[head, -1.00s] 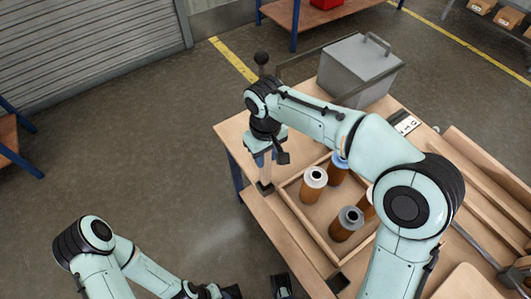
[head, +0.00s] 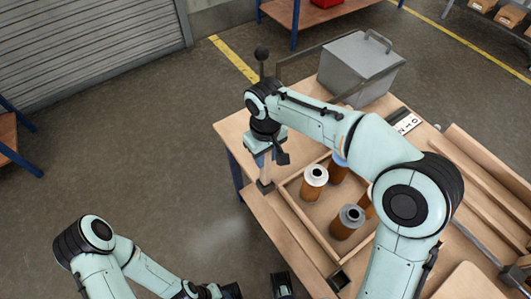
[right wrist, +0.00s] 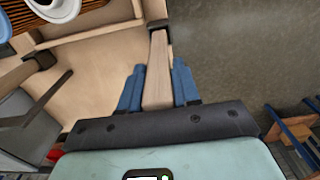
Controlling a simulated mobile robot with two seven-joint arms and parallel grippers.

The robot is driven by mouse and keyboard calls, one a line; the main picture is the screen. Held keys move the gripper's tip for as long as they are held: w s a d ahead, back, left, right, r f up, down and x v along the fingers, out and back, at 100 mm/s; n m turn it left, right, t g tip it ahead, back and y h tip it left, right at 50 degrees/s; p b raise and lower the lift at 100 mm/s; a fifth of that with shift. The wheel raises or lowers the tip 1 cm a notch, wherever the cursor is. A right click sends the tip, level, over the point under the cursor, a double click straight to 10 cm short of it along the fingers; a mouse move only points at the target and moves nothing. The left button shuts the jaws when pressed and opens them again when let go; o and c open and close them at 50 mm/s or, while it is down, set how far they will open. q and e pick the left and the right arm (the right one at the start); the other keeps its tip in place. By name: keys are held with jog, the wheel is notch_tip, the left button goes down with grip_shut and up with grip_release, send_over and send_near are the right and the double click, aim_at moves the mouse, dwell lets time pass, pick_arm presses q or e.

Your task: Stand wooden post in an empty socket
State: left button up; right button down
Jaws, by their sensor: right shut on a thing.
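My right gripper (head: 266,158) is over the table's left corner, pointing down. In the right wrist view its blue fingers (right wrist: 158,88) are shut on the wooden post (right wrist: 158,65). The post (head: 266,173) is upright in the head view, its lower end at a small dark socket (head: 265,187) on the table edge. I cannot tell whether the post is seated in it or just above. A second dark socket (head: 339,280) near the front edge looks empty. My left arm's end is low in the head view, partly cut off, so its gripper's state is unclear.
A wooden tray (head: 290,200) beside the post holds several brown cartridges (head: 314,185). A grey lidded box (head: 358,68) stands at the back of the table. Wooden rails (head: 490,190) lie at the right. The floor left of the table is clear.

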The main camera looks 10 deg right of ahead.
jog(key=shift+f+b, duration=1.35)
jog(key=shift+f, duration=0.85)
jog(key=c, duration=0.7)
grip_release()
jog(key=shift+c, duration=0.2)
notch_tip(320, 180, up, 13)
jog(key=p, duration=0.3)
jog(key=shift+r, duration=0.2)
